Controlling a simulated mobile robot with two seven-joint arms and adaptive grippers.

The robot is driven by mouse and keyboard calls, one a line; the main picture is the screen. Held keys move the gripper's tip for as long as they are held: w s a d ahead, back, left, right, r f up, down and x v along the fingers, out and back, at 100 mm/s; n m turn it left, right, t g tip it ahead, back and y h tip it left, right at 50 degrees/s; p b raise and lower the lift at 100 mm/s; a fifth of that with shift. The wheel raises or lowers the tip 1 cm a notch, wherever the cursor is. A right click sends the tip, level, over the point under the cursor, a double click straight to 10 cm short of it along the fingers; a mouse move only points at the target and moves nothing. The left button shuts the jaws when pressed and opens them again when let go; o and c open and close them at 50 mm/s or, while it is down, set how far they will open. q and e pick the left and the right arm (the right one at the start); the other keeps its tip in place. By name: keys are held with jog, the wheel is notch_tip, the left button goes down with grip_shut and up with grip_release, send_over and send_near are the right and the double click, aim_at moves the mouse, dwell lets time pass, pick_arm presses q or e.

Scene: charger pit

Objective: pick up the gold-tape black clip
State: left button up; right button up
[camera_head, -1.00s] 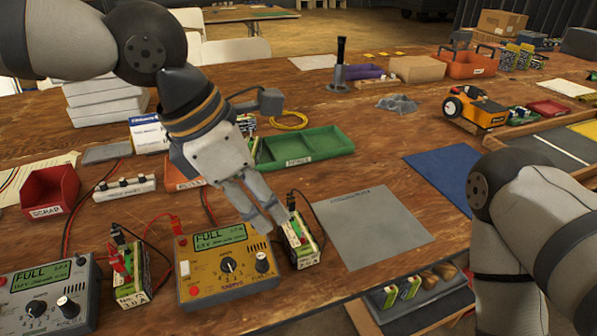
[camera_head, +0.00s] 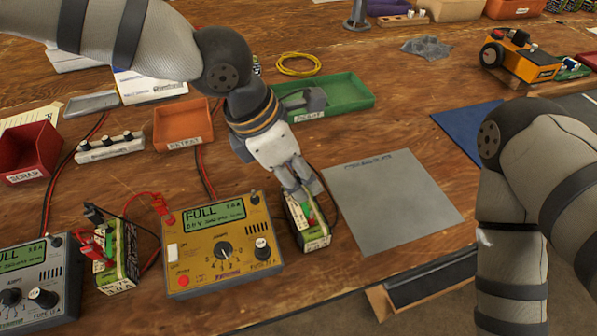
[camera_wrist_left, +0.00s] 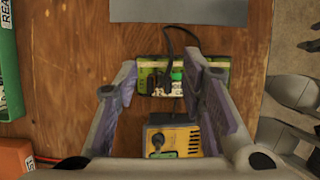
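My left gripper (camera_head: 303,186) comes down over the back end of a green-and-black battery pack (camera_head: 309,232), just right of the yellow charger (camera_head: 222,245). In the left wrist view the fingers (camera_wrist_left: 162,72) are apart, one toward each end of the pack (camera_wrist_left: 223,72), with nothing clearly gripped. A black lead (camera_wrist_left: 178,33) loops onto the pack's top between the fingers. A small dark piece there (camera_wrist_left: 161,79) may be the black clip; gold tape cannot be made out. My right gripper is out of view; only its arm shows at the right.
Another battery pack (camera_head: 117,258) with red and black leads stands left of the yellow charger, beside a grey charger (camera_head: 37,290). A grey mat (camera_head: 390,200) lies clear to the right. An orange tray (camera_head: 182,125) and a green tray (camera_head: 345,92) lie behind.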

pick_arm(q)
grip_shut()
jog(key=shift+r, duration=0.2)
notch_tip(320, 180, up, 2)
jog(key=shift+w+r, duration=0.1)
jog(key=shift+r, duration=0.15)
jog(key=s+d+r+p, duration=0.2)
jog(key=s+r, duration=0.8)
jog(key=s, duration=0.4)
jog(key=shift+p, duration=0.4)
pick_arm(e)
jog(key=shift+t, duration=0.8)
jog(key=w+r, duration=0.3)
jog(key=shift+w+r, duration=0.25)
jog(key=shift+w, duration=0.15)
